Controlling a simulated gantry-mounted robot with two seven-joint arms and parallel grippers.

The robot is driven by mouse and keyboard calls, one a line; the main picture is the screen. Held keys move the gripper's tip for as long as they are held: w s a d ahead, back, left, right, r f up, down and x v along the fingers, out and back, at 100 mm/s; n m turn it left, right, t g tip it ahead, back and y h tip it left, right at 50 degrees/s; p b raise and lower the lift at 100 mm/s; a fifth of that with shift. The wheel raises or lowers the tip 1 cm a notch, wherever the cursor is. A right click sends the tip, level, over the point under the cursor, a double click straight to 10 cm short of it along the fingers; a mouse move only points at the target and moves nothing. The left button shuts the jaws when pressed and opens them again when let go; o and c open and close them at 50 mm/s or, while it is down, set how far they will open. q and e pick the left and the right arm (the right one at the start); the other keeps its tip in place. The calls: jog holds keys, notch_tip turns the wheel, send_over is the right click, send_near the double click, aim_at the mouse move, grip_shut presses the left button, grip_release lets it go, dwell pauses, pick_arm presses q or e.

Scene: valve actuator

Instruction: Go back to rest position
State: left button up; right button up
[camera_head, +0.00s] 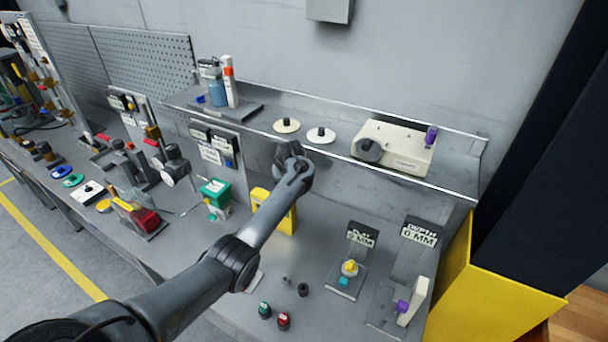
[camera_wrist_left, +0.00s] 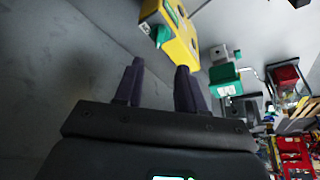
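My left arm comes in from the lower left in the head view and reaches across the bench. Its gripper end (camera_head: 291,152) is just in front of the upper shelf. In the left wrist view my left gripper (camera_wrist_left: 160,70) has two dark fingers standing apart with nothing between them. The yellow box (camera_head: 288,217) stands on the bench behind and below the forearm. It also shows in the left wrist view (camera_wrist_left: 178,28), beyond the fingertips and apart from them. My right gripper is in neither view.
The grey shelf (camera_head: 445,180) carries white discs (camera_head: 320,135), a cream housing (camera_head: 402,147) and bottles (camera_head: 217,89). A green-topped device (camera_head: 215,190) stands left of the arm. Small knobs (camera_head: 283,320) and gauge stands (camera_head: 350,270) are at the front right. A yellow panel (camera_head: 490,295) borders the right end.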

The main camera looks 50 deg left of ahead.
pick_arm(q)
jog(key=s+d+f+m+t+p, duration=0.1)
jog(key=s+d+f+m, duration=0.2)
jog(key=d, duration=0.4)
jog(key=s+d+f+m+p, duration=0.2)
jog(key=s+d+m, duration=0.1)
jog(key=d, duration=0.5)
jog(key=s+d+f+m+t+p, duration=0.1)
jog(key=s+d+f+m, duration=0.2)
jog(key=d, duration=0.4)
jog(key=s+d+r+m+h+p, duration=0.1)
jog(key=s+d+r+m+h, duration=0.1)
jog(key=s+d, duration=0.8)
jog(key=s+d+r+m+h+p, duration=0.2)
jog(key=s+d+r+m, duration=0.2)
jog(key=s+d, duration=0.6)
jog(key=shift+s+r+m, duration=0.25)
jog(key=shift+r+m, duration=0.05)
jog(key=shift+r, duration=0.35)
jog(key=shift+d, duration=0.1)
